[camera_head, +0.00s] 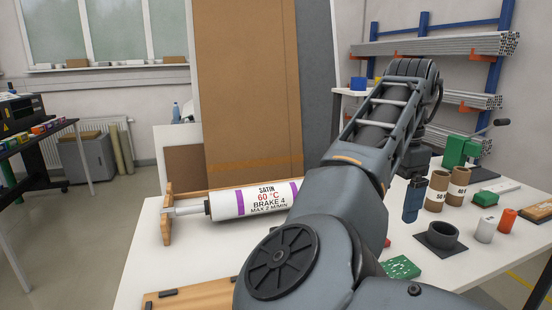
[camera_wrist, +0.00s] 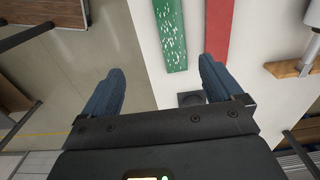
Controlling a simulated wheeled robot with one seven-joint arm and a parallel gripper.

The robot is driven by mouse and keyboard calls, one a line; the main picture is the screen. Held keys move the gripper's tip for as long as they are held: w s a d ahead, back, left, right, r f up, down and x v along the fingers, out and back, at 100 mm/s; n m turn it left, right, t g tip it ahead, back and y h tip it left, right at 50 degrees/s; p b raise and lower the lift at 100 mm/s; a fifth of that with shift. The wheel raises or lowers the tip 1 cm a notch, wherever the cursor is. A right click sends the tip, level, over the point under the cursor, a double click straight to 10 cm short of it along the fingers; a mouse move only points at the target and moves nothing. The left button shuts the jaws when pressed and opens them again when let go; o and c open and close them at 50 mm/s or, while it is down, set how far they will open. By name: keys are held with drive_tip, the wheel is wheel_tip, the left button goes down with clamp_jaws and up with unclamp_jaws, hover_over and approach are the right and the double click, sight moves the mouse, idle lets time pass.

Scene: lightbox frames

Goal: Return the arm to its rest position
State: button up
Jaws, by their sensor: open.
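My arm (camera_head: 375,125) rises from the bottom middle of the head view and leans up to the right over the white table (camera_head: 150,270). In the wrist view my gripper (camera_wrist: 162,65) has its two dark blue fingers wide apart, with nothing between them. It is above the table, near an edge, with floor to the left. A green speckled strip (camera_wrist: 170,35) and a red strip (camera_wrist: 216,30) lie beyond the fingers.
A white labelled roll (camera_head: 255,199) rests on a wooden stand left of my arm. Cardboard tubes (camera_head: 437,192), a black ring (camera_head: 441,236), a white cylinder (camera_head: 485,230) and a green machine (camera_head: 460,150) stand to its right. A green speckled card (camera_head: 402,267) lies close beside my arm.

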drive_tip(key=s+d+f+n+t+h+b, duration=0.1)
drive_tip(key=s+d+f+n+t+h, duration=0.15)
drive_tip(key=d+f+h, duration=0.95)
drive_tip(key=s+d+f+n+t+y+b, duration=0.1)
drive_tip(key=s+d+f+n+t+y, duration=0.1)
drive_tip(key=s+d+f+n+t, duration=0.6)
drive_tip(key=s+a+f+n+t+y+b, duration=0.1)
drive_tip(key=s+a+f+n+y, duration=0.3)
drive_tip(key=s, duration=0.7)
drive_tip(key=s+a+f+n+t+y+b, duration=0.1)
drive_tip(key=s+a+f+n+t+y, duration=0.3)
drive_tip(key=s, duration=0.8)
drive_tip(key=s+a+r+m+y, duration=0.1)
drive_tip(key=s+a+r+m, duration=0.1)
drive_tip(key=s+a, duration=0.4)
drive_tip(key=s+a+r+m+y, duration=0.1)
drive_tip(key=s+a+r, duration=0.3)
drive_tip(key=s, duration=0.5)
drive_tip(key=shift+s+a+r+m+g+b, duration=0.35)
drive_tip(key=shift+s+a+m+b, duration=0.1)
drive_tip(key=shift+a, duration=0.5)
